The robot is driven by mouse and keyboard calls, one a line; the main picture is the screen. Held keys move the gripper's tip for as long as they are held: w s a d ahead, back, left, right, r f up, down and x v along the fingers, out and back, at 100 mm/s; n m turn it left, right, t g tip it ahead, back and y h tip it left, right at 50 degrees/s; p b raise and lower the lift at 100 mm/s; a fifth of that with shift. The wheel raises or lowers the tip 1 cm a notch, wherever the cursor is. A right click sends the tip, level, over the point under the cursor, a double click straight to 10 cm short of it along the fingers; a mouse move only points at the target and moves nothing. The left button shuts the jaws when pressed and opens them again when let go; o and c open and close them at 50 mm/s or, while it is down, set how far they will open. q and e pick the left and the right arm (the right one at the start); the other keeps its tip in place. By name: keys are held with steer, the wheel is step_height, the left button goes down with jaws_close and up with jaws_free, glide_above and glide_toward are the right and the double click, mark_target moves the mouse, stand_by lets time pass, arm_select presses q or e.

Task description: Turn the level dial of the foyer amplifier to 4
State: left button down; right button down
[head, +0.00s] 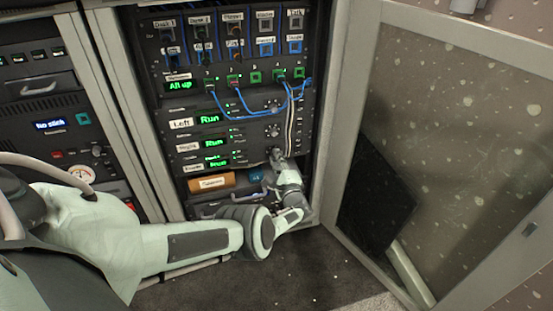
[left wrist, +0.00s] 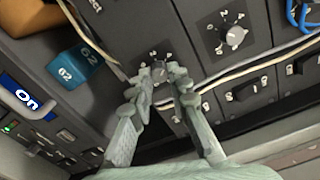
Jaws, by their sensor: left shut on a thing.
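The foyer amplifier (head: 192,167) is the lowest of three similar units in the rack, with a green lit display. Its level dial (left wrist: 158,74) shows in the left wrist view between my fingertips, with small white numbers around it. Its pointer is too small to read. In the head view the dial is hidden by my gripper. My left gripper (head: 277,156) is shut on the dial, one finger on each side; it also shows in the left wrist view (left wrist: 163,82). My right gripper is not in view.
The dial (left wrist: 235,37) of the neighbouring unit and rocker switches (left wrist: 243,91) are close by. Pale cables (left wrist: 240,68) run past my fingers. An orange box (head: 212,181) and a blue box (left wrist: 75,68) sit below the amplifiers. An open door (head: 440,130) stands at right.

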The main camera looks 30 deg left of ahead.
arm_select(q)
steer(key=c, duration=1.4)
jaws_free()
steer(key=shift+c, duration=0.2)
